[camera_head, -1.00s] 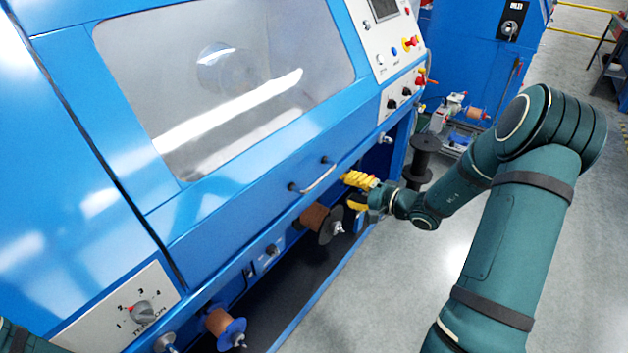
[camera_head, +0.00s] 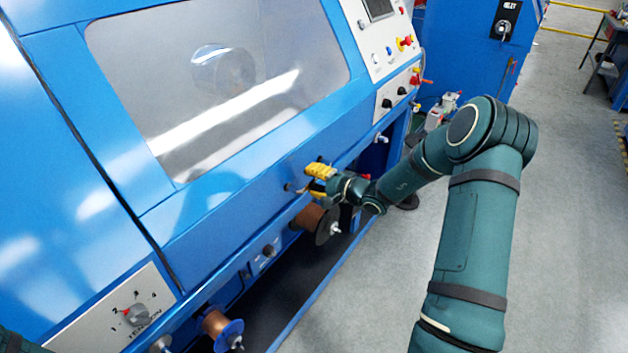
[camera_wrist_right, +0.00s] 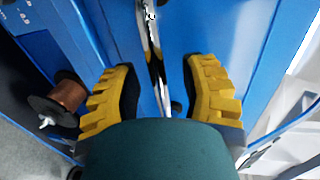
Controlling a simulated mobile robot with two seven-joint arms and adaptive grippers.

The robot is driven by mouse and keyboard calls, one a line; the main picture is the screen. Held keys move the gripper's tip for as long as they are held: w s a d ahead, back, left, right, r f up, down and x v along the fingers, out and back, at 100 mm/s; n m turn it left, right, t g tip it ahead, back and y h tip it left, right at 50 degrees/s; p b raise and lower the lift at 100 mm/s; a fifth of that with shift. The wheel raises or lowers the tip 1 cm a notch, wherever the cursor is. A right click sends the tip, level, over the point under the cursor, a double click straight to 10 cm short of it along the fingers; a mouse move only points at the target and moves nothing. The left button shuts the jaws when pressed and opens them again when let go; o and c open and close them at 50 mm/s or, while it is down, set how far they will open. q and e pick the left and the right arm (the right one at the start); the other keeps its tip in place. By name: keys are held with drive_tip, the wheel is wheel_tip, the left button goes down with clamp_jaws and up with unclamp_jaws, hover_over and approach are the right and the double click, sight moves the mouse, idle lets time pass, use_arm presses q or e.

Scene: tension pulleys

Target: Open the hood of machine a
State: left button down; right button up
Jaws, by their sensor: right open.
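The hood (camera_head: 215,85) of the blue machine is down, with a large clear window in its blue frame. Its metal bar handle (camera_wrist_right: 152,50) runs between the two yellow fingers of my right gripper (camera_wrist_right: 160,88) in the right wrist view. The fingers are open, with a gap on each side of the bar. In the head view my right gripper (camera_head: 318,180) is at the handle on the hood's lower front and hides most of it. Only a dark sliver at the left, in the corner, may be my left arm; its gripper is not in view.
A copper wire spool (camera_head: 309,218) sits on the machine front just below my right gripper, and shows at left in the wrist view (camera_wrist_right: 68,95). Another spool (camera_head: 217,325) is lower left. A control panel (camera_head: 385,45) stands right of the window. Grey floor (camera_head: 570,130) is open at right.

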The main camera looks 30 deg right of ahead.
clamp_jaws()
